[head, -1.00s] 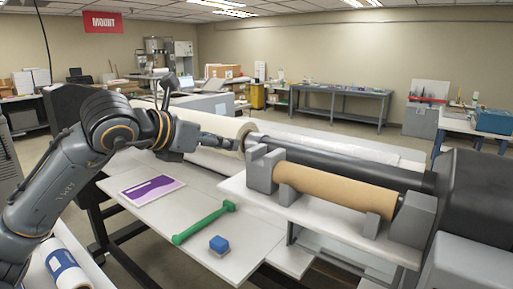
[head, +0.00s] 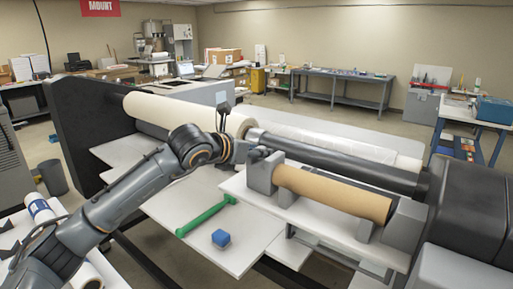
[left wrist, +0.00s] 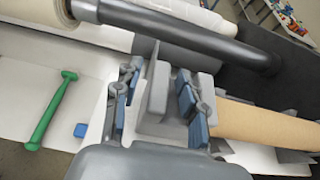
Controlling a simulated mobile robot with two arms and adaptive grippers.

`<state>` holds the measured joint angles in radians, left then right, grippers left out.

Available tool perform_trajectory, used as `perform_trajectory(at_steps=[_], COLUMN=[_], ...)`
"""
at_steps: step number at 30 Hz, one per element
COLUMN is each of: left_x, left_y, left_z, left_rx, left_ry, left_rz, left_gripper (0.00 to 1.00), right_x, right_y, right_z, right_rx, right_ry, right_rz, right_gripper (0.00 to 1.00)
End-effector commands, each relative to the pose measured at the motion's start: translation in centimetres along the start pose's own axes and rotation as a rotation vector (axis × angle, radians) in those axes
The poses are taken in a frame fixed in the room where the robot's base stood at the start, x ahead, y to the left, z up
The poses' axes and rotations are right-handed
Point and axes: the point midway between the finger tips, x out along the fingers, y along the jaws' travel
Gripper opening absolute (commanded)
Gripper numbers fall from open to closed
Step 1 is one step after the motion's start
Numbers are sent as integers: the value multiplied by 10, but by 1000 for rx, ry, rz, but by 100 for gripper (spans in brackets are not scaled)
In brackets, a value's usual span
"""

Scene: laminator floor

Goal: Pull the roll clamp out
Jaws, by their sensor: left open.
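A grey block that looks like the roll clamp (head: 262,176) stands at the left end of the brown roll (head: 330,192). In the left wrist view the grey block (left wrist: 157,92) sits between the fingers of my left gripper (left wrist: 157,100), with the brown roll (left wrist: 260,124) to the right. My left gripper (head: 262,153) is open at the top of this block in the head view; its fingers are small there. I cannot tell whether the blue finger pads touch the block. My right gripper is not in view.
A dark roller (head: 340,160) runs behind the brown roll, with a white roll (head: 185,114) further left. A green tool (head: 207,216) and a blue block (head: 221,238) lie on the white table (head: 190,256). A grey block (head: 405,222) stands at the roll's right end.

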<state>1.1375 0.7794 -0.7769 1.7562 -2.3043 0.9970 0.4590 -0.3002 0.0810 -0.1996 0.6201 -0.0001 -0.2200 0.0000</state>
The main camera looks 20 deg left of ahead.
Motion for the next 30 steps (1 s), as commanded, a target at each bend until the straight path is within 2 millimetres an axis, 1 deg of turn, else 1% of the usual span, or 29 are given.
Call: perform_trajectory(at_steps=[4,5,6,8,9,11,17,20,25,27,30], left_x=[0,0,0,0,0,0,0,1,2,1,1], left_y=[0,0,0,0,0,0,0,4,27,38,49], left_z=[0,0,0,0,0,0,0,-2,-5,-4,-2], left_rx=[0,0,0,0,0,0,0,-1,-4,-3,-3], left_ry=[0,0,0,0,0,0,0,0,-1,-2,-2], left_rz=[0,0,0,0,0,0,0,2,6,7,5], left_gripper=[42,39,31,19,11,0,0,0,0,0,0], right_x=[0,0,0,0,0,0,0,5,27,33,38], right_y=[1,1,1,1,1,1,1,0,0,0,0], right_z=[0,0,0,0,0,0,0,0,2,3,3], right_rx=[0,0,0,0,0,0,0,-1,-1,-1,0], right_ry=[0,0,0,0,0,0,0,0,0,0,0], right_rz=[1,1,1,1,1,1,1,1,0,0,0], right_gripper=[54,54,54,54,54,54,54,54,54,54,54])
